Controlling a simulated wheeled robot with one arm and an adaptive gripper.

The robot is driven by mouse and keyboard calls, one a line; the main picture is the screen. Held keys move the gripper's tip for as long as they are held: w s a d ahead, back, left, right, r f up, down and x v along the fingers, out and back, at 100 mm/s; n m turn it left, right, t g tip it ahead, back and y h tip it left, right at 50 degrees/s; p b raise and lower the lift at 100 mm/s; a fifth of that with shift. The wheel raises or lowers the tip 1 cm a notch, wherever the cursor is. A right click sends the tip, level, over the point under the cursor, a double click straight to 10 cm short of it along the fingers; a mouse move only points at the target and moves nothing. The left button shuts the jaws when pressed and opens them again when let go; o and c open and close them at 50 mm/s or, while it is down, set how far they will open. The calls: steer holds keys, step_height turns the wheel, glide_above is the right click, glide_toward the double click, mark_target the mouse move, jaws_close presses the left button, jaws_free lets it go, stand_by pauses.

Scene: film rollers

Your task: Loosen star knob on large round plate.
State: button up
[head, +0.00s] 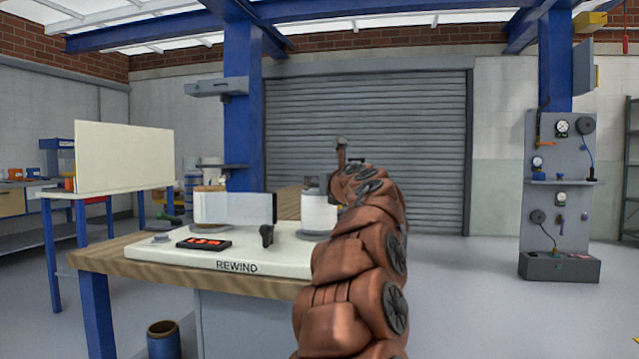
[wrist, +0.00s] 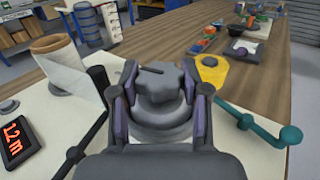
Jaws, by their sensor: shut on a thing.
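In the wrist view, the grey star knob (wrist: 160,85) sits between the two fingers of my gripper (wrist: 160,76), which is shut on it from both sides. Below the knob is a grey round plate (wrist: 166,131), partly covered by the fingers and wrist. In the head view, my copper-coloured arm reaches over the right part of the rewind bench (head: 150,249). The gripper and knob cannot be made out there.
A film roll (wrist: 57,62) and a red-digit display (wrist: 17,142) are to the left in the wrist view. A dark crank handle (wrist: 98,76) stands close left of the gripper; a teal crank (wrist: 246,121) and a yellow part (wrist: 211,68) are right.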

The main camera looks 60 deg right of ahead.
steer(key=shift+a+r, duration=0.15)
steer(key=shift+r, duration=0.2)
steer(key=o, duration=1.2)
steer(key=shift+s+f, duration=0.1)
steer(key=shift+f, duration=0.1)
steer(key=shift+c, duration=0.2)
steer(key=v, duration=1.2)
